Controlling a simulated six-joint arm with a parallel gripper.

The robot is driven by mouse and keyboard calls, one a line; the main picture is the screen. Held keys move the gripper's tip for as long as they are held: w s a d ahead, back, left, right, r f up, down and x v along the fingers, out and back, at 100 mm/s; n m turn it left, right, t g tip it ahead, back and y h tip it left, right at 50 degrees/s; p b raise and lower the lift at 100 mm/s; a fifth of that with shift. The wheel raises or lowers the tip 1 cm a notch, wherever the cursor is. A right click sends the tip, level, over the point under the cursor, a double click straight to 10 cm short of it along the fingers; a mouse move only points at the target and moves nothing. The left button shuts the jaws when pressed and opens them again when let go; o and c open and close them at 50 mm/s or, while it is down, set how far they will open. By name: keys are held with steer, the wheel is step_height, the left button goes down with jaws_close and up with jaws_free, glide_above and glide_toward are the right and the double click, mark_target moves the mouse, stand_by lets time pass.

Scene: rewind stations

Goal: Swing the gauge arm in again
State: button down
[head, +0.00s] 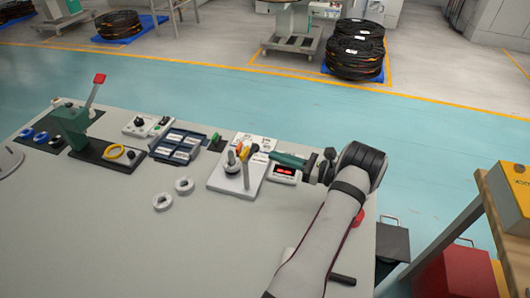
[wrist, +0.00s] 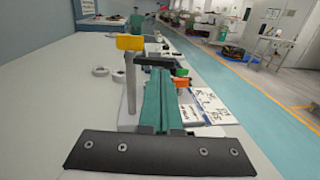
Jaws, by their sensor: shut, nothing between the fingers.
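The gauge station is a pale plate (head: 232,184) on the bench with a round base and a short grey post. A yellow piece (head: 243,156) and an orange piece (head: 239,147) show at its top. In the wrist view a yellow block (wrist: 130,43) caps a grey upright post (wrist: 130,84), left of my fingers, and an orange piece (wrist: 182,83) lies to their right. I cannot tell which part is the gauge arm. My teal gripper (head: 272,156) is shut and empty, level beside the station's right side. Its fingers (wrist: 158,72) point along the bench; contact is unclear.
A box with a red display (head: 285,172) sits under my gripper. Two white rings (head: 173,194) lie left of the plate. A blue tray (head: 178,146) and a green press with a red-tipped lever (head: 98,79) stand further left. The front of the bench (head: 120,240) is clear.

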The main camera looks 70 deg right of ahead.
mark_target(257, 147)
steer(key=w, duration=0.4)
steer(key=shift+w+d, duration=0.2)
steer(key=shift+d, duration=0.1)
steer(key=shift+w+d, duration=0.25)
steer(key=shift+w, duration=0.05)
steer(key=shift+w+d, duration=0.35)
steer(key=shift+w, duration=0.1)
steer(key=n+y, duration=0.1)
steer(key=w+n+y, duration=0.1)
steer(key=y, duration=0.1)
steer(key=n+y, duration=0.1)
steer(key=shift+w+d+f+y, duration=0.1)
steer(key=shift+w+d+y, duration=0.15)
steer(key=shift+y, duration=0.15)
steer(key=shift+w+d, duration=0.1)
steer(key=shift+w, duration=1.5)
